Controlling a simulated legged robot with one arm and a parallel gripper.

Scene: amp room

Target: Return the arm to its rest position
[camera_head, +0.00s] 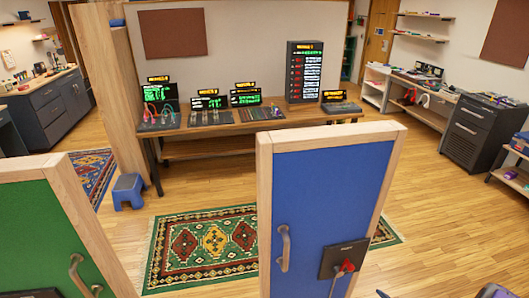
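My gripper is not clearly in view. A small dark and purple shape is cut off at the bottom right edge, and I cannot tell whether it is part of my arm. No object is seen held. The arm's pose cannot be read from this view.
A blue wood-framed panel (325,215) with a handle and a red switch (346,267) stands close in front. A green panel (35,235) stands at the left. A bench (240,127) with electronics is behind, a blue stool (128,190) beside it. Wood floor (440,220) is open at right.

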